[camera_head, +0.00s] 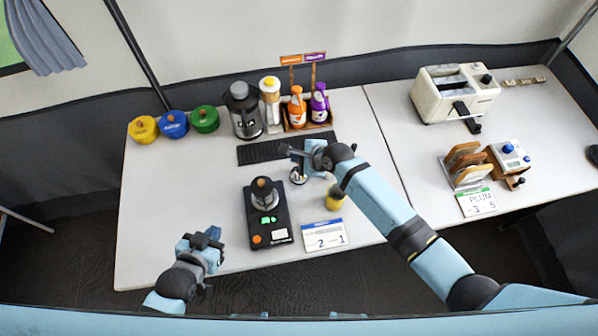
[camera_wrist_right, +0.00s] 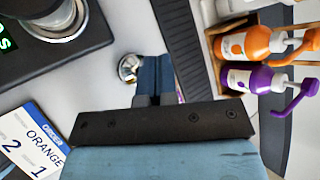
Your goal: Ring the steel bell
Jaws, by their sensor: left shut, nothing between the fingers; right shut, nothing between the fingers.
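The small steel bell (camera_head: 298,177) stands on the table right of the black scale, just in front of my right gripper. It also shows in the right wrist view (camera_wrist_right: 127,66), close beside the fingertips and partly hidden by them. My right gripper (camera_head: 288,150) is shut and empty, with its fingers pointing left. Its shut fingers (camera_wrist_right: 152,70) appear in the right wrist view. Whether they touch the bell cannot be told. My left gripper (camera_head: 209,238) is shut and empty over the front left of the table, away from the bell.
A dark mat (camera_head: 265,153), orange bottle (camera_head: 296,108) and purple bottle (camera_head: 319,104) are behind. A toaster (camera_head: 452,95) stands right.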

